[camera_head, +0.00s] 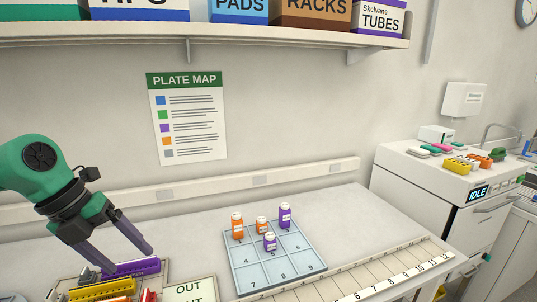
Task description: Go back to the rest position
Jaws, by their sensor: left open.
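My left gripper (117,257) comes in from the left on a green and dark arm. Its two dark fingers are spread apart and empty, pointing down and right. They are above the left part of the bench, near a purple rack (132,267) and a yellow rack (103,289). My right gripper is not in view.
A numbered grid mat (260,268) holds orange-labelled bottles (237,226) and purple-labelled bottles (285,216). A numbered strip (375,278) runs along the front right. An OUT card (190,290) lies beside the racks. A shelf (250,38) with boxes hangs above. A machine (450,190) reading IDLE stands right.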

